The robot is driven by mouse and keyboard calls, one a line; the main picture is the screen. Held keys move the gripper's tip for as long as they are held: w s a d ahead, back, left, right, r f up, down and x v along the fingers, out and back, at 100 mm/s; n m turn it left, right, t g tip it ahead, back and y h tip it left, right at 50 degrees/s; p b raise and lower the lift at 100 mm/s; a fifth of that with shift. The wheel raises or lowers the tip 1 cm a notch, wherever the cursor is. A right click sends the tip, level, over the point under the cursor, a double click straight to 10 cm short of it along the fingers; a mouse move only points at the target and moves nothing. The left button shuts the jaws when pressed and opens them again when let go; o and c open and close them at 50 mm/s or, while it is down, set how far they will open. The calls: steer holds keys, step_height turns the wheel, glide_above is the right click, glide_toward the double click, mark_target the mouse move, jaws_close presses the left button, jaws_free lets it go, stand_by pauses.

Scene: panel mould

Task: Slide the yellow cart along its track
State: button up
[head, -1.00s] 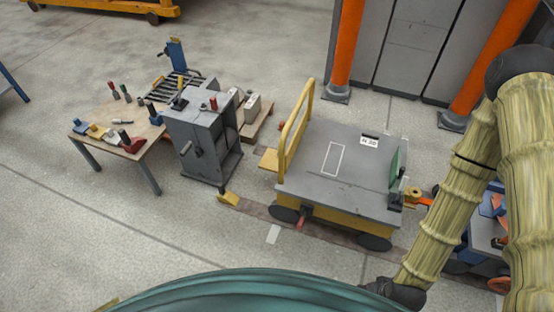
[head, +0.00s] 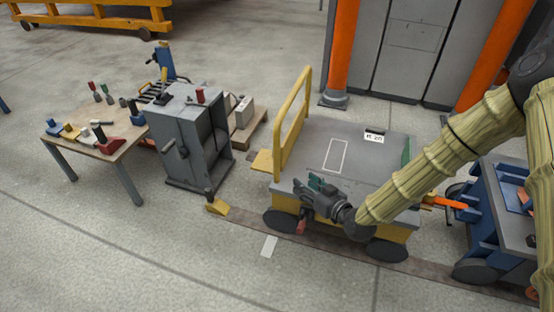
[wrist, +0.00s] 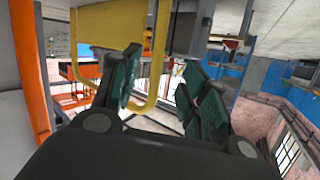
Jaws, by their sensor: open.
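The yellow cart (head: 378,150) has a grey top and stands on a brown floor track (head: 250,221). Its upright yellow handle frame (head: 291,120) rises at its left end. My gripper (head: 312,185) is open and empty, over the cart's near left edge and to the right of the handle frame's near post. In the wrist view a yellow bar of the handle frame (wrist: 160,50) shows beyond the spread green fingers (wrist: 160,88); I cannot tell the exact gap. My forearm and wrist hide part of the cart's near right side.
A yellow wedge (head: 217,207) sits on the track left of the cart. A grey cabinet (head: 185,140) and a table with tools (head: 110,145) stand further left. A blue cart (head: 490,215) is close on the right. Orange posts (head: 344,55) stand behind. The near floor is clear.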

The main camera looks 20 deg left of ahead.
mark_target(279, 147)
steer(key=w+a+r+y+b, duration=0.1)
steer(key=w+a+b, duration=0.1)
steer(key=w+a, duration=0.1)
steer(key=w+a+r+n+y+b, duration=0.1)
steer(key=w+a+b, duration=0.1)
steer(key=w+a, duration=0.2)
steer(key=w+a+r+n+t+y+b, duration=0.1)
steer(key=w+a+r+b, duration=0.1)
steer(key=a, duration=0.4)
steer(key=shift+w+a+b, duration=0.1)
steer(key=shift+w+b, duration=0.2)
steer(key=shift+w, duration=0.6)
jaws_close()
